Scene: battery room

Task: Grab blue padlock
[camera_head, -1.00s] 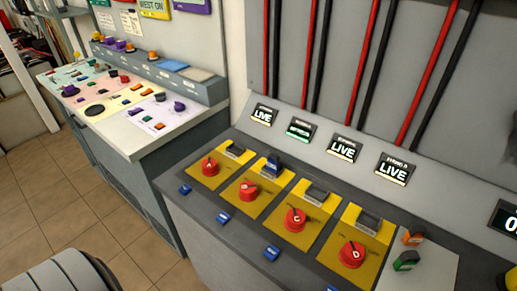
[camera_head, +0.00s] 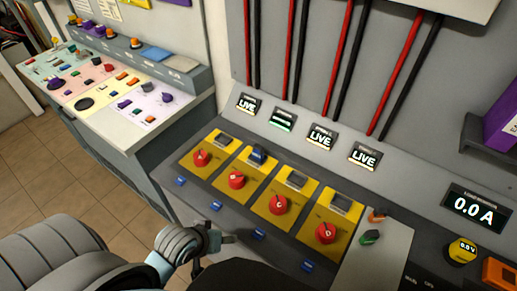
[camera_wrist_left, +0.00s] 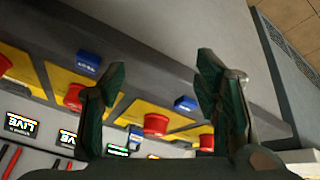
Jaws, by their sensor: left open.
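A small blue block, which looks like the blue padlock (camera_head: 257,156), sits at the top of the second yellow plate from the left, above a red knob (camera_head: 236,180). In the left wrist view, turned upside down, it is probably the blue piece (camera_wrist_left: 135,137) between my fingers and farther off. My left gripper (camera_head: 213,256) is open and empty in front of the console's front edge, well short of the block. In the left wrist view its two dark green fingers (camera_wrist_left: 163,68) are spread apart. My right gripper is not in view.
Several blue tags (camera_head: 216,206) line the console's front edge. More red knobs (camera_head: 326,233) stand on the yellow plates. Orange and green pieces (camera_head: 370,237) lie at the right. A second desk (camera_head: 150,125) stands at the left, with tiled floor before it.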

